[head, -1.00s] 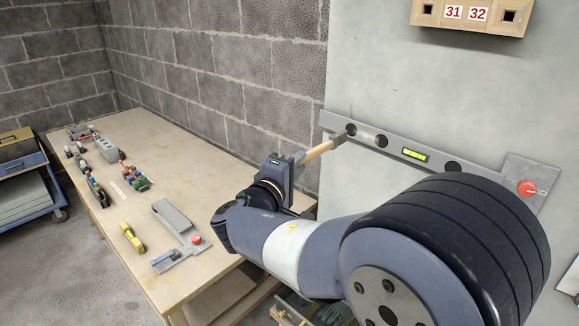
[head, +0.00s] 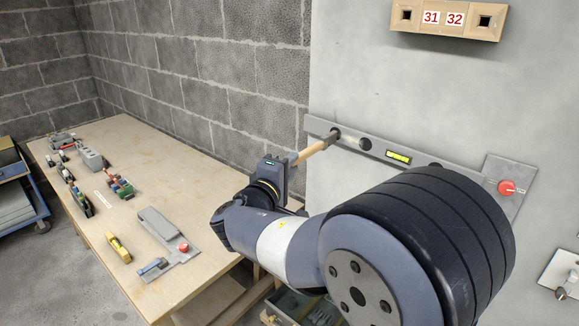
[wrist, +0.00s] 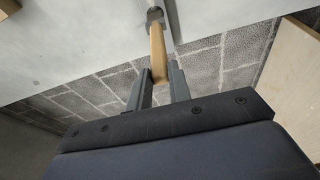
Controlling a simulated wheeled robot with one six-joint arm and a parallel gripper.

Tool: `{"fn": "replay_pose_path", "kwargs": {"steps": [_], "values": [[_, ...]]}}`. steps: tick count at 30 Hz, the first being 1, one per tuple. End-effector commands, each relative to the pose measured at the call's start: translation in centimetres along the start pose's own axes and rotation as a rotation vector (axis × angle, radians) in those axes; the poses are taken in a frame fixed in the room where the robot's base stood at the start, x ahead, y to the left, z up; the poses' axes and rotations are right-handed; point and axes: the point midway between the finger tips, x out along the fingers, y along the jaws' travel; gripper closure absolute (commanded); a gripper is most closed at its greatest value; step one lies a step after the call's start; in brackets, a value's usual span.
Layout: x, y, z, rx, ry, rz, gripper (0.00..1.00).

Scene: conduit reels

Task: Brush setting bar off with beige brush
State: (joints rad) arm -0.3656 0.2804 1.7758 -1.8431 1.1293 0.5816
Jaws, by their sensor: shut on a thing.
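The beige brush (head: 314,150) has a wooden handle and a dark head. My gripper (head: 291,161) is shut on its handle, which also shows between my fingers in the wrist view (wrist: 157,55). The setting bar (head: 459,174) is a long grey level-like bar on the pale wall panel, with a yellow-green vial (head: 398,157) and dark round holes. The brush head is at the bar's left part, over its leftmost hole; it appears to touch, but contact is hard to confirm. A small paler patch lies right of the brush head.
A plate with a red knob (head: 507,187) is at the bar's right end. A numbered beige box (head: 448,18) is above. A wooden workbench (head: 120,230) with several tools stands left, against the block wall.

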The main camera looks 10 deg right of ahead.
Motion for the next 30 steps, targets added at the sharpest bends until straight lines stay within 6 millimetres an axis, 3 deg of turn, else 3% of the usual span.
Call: {"fn": "replay_pose_path", "kwargs": {"steps": [30], "values": [[1.2,0.0,0.3,0.001,0.0,0.0,1.0]]}}
